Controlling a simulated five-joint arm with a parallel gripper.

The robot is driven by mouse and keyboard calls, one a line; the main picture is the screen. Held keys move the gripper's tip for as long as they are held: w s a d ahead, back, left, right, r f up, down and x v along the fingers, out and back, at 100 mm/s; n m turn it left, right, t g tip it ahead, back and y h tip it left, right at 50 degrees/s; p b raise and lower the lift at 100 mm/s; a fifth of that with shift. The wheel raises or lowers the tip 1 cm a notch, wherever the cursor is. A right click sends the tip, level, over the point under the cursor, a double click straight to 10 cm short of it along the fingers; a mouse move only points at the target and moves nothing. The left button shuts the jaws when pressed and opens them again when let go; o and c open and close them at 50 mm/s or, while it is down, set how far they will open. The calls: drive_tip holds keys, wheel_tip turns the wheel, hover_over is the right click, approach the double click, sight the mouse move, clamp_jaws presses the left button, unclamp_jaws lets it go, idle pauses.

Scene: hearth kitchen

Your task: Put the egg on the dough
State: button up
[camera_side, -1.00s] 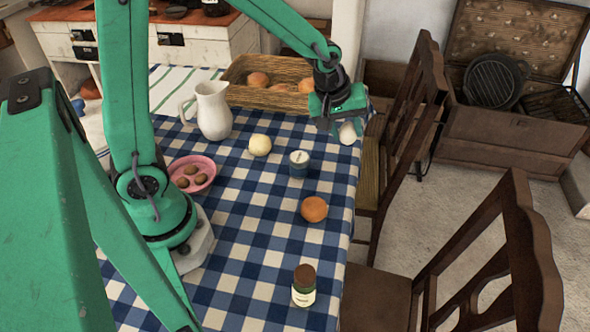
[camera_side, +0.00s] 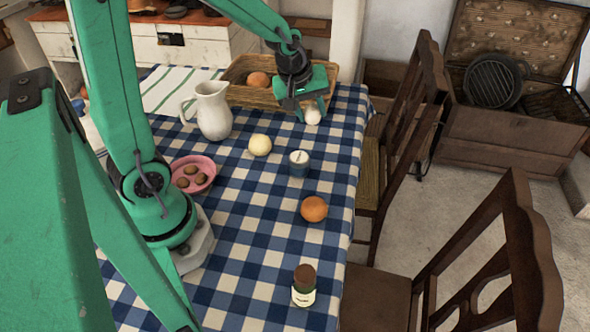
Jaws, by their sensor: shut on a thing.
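My gripper (camera_side: 310,108) is shut on a white egg (camera_side: 313,116) and holds it near the front right of the wicker basket. The egg's upper part is partly hidden by the jaws. A pale cream ball (camera_side: 260,145), which looks like the dough, sits on the checked tablecloth to the left of and nearer than the egg. The egg and the dough are apart.
A white jug (camera_side: 212,111) stands left, a pink bowl (camera_side: 208,180) of brown pieces nearer. The wicker basket (camera_side: 250,97) holds rolls.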

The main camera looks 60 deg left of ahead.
drive_tip(key=s+a+n+y, duration=0.2)
drive_tip(key=s+a, duration=0.7)
drive_tip(key=a, duration=0.1)
hover_over(258, 138)
drive_tip(key=shift+f, duration=1.8)
drive_tip(key=shift+f, duration=1.75)
drive_tip(key=shift+f, duration=0.1)
drive_tip(key=o, duration=0.7)
drive_tip(key=shift+a+v, duration=0.15)
drive_tip(key=shift+v, duration=2.9)
drive_tip(key=shift+a+v, duration=0.15)
drive_tip(key=shift+v, duration=2.9)
